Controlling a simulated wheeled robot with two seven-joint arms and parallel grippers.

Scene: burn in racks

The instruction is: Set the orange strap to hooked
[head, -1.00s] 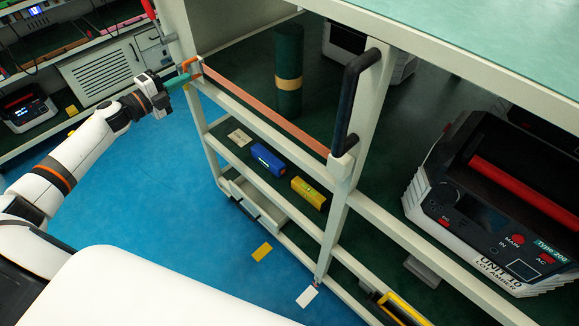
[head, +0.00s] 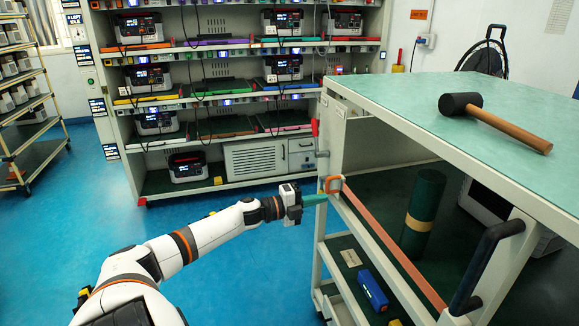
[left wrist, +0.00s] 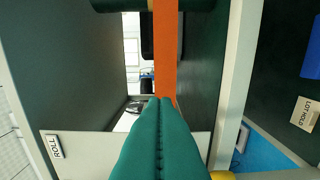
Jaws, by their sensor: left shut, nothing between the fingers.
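The orange strap (head: 390,246) runs taut along the open side of the green-topped cart, from the near post by the black handle to the far left post. An orange end piece (head: 333,184) is at that far post; whether it is caught on a hook is too small to tell. My left gripper (head: 325,197) has its teal fingers at this end piece, shut with nothing between them. In the left wrist view the shut fingers (left wrist: 160,100) point along the strap (left wrist: 166,45), overlapping its lower end in the picture; contact is unclear. My right gripper is not in view.
The cart top (head: 400,95) carries a mallet (head: 495,122). A dark green roll (head: 423,212) stands inside the cart behind the strap. A black handle (head: 485,265) is on the near post. A rack of power units (head: 225,85) stands behind. Blue floor is open at left.

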